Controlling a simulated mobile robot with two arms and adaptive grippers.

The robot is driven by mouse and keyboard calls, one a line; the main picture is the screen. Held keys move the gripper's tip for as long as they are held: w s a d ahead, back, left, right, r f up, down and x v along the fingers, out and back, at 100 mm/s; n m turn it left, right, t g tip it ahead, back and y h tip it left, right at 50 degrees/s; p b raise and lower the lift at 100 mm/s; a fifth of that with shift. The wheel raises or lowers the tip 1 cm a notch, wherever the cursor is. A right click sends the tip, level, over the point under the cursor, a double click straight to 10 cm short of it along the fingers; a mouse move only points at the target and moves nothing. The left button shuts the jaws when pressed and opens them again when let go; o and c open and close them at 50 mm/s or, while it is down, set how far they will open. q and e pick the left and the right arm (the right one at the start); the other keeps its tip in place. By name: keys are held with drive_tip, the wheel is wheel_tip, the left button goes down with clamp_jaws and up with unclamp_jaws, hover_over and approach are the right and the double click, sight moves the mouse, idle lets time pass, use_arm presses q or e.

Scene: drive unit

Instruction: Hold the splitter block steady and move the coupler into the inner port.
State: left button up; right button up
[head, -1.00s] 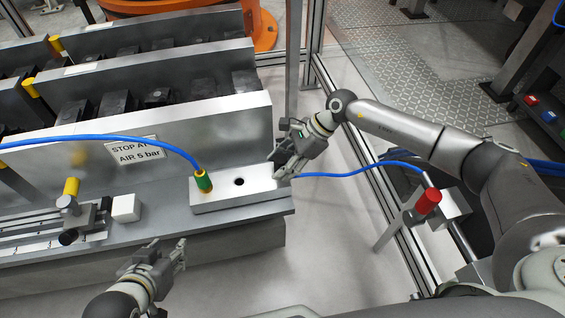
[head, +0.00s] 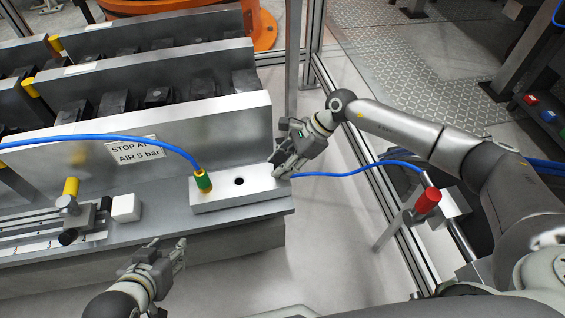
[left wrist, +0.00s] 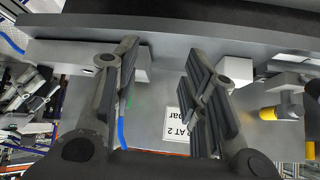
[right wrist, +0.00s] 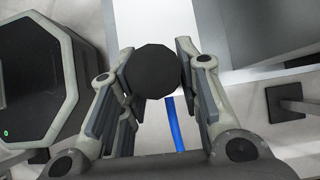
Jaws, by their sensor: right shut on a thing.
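The splitter block (head: 258,196) is a pale metal bar on the front ledge. The coupler (head: 203,182), green with a yellow end and a blue hose, stands upright at the block's left end. The inner port (head: 239,181) is an open dark hole to its right. My right gripper (head: 282,167) is at the block's right end. In the right wrist view it is shut on a dark round piece (right wrist: 157,72), with the pale block behind. My left gripper (head: 168,252) is open and empty in front of the ledge, below and left of the coupler.
A white cube (head: 126,208) and a slide with a yellow-capped post (head: 71,188) stand left of the block. A sign (head: 136,150) is on the wall behind. A blue hose (head: 345,174) runs right towards a red cylinder (head: 427,201). Open floor lies in front.

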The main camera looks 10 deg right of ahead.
use_arm(q)
drive_tip(key=shift+o, duration=1.3)
drive_tip(key=n+g+h, duration=0.6)
drive_tip(key=n+g, duration=0.2)
drive_tip(key=n, duration=1.2)
approach(200, 179)
wheel_tip(200, 179, down, 3)
drive_tip(key=w, duration=0.2)
drive_tip(key=x, duration=0.9)
drive_tip(key=shift+s, duration=0.15)
drive_tip(key=shift+c, duration=0.3)
